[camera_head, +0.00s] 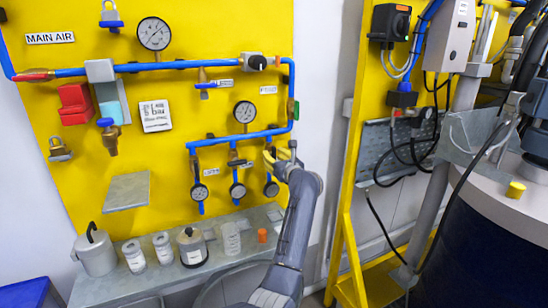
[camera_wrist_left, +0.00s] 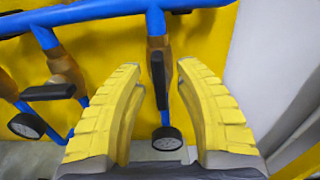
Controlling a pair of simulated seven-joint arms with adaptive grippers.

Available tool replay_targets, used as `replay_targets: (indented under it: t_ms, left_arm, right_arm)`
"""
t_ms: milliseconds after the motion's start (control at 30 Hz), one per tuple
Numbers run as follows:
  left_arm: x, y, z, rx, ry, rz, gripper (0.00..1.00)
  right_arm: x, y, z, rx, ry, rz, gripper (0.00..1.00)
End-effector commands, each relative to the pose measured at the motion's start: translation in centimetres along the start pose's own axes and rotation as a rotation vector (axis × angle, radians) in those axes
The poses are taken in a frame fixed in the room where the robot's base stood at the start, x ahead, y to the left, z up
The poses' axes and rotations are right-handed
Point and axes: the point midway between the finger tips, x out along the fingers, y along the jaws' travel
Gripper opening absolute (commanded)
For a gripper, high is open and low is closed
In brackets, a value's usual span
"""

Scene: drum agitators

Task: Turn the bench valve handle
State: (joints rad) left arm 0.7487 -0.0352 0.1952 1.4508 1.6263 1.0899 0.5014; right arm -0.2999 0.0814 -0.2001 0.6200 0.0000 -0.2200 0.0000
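A blue pipe manifold (camera_head: 235,138) on the yellow panel has several brass drop valves with black lever handles. In the left wrist view, one black valve handle (camera_wrist_left: 158,80) hangs on a brass valve body (camera_wrist_left: 157,45), in line with the gap between my left fingers. My left gripper (camera_wrist_left: 159,68) is open, with yellow ribbed fingers to either side of the handle and visible gaps; contact does not show. In the head view, my left gripper (camera_head: 282,156) is at the rightmost drop and partly hides its valve. My right gripper is not in view.
A neighbouring black handle (camera_wrist_left: 48,91) and gauge (camera_wrist_left: 27,126) are left of my fingers. Another gauge (camera_wrist_left: 167,138) hangs below the handle. The grey bench (camera_head: 150,280) holds several containers, including a lidded pot (camera_head: 95,253). A yellow frame (camera_head: 345,200) stands right of my arm.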

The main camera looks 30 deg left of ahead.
Motion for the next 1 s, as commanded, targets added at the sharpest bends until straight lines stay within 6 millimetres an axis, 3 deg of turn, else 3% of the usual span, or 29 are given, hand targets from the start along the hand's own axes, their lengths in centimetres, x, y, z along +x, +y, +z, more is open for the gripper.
replay_targets:
  t_ms: [233, 700, 1000]
  left_arm:
    - [-1.4, -0.1, 0.0, -0.001, 0.0, -0.002, 0.34]
    - [-9.2, 0.0, -0.1, -0.001, 0.002, -0.001, 0.34]
    - [-11.7, 0.0, -0.1, 0.0, 0.001, 0.0, 0.34]
  right_arm:
    - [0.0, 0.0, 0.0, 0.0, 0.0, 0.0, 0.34]
    - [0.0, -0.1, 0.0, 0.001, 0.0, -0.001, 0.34]
    - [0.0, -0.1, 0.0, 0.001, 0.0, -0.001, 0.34]
